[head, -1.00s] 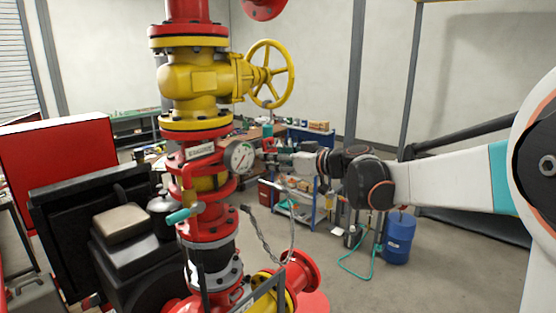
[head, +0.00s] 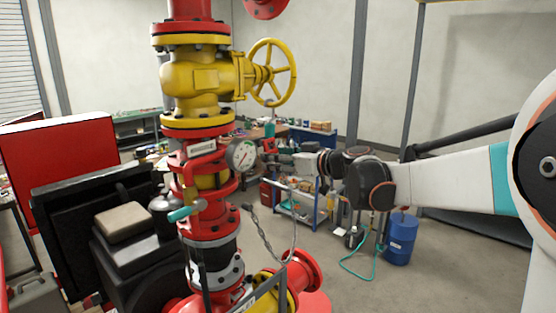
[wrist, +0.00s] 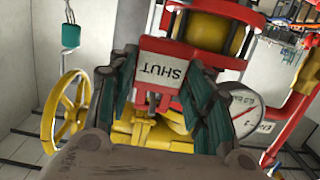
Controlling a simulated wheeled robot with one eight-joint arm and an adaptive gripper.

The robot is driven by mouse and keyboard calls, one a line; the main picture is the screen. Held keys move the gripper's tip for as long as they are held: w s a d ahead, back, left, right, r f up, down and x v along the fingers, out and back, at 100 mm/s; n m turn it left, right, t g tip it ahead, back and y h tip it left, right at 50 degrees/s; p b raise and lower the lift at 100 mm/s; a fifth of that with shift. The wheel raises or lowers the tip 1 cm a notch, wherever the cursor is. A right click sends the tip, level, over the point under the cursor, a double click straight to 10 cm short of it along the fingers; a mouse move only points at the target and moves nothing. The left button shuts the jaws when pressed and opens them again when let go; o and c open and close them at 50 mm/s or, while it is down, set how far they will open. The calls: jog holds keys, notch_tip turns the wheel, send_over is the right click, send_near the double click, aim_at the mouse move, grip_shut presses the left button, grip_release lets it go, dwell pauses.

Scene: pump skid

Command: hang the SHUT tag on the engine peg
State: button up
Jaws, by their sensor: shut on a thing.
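The SHUT tag (wrist: 158,72), white with a red band and dark lettering, shows upside down in the wrist view. My gripper (wrist: 160,90) is shut on it, with a dark green finger at each side. The dark engine (head: 130,240) stands at the lower left of the head view. I cannot make out the engine peg in either view.
The red and yellow pipe stack (head: 200,130) stands between the engine and my arm. Its yellow handwheel (head: 270,72) juts right, above my wrist. A blue cart (head: 300,205) and blue drum (head: 399,238) stand behind.

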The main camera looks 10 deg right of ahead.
jog(key=o, duration=1.1)
jog(key=shift+d, duration=0.1)
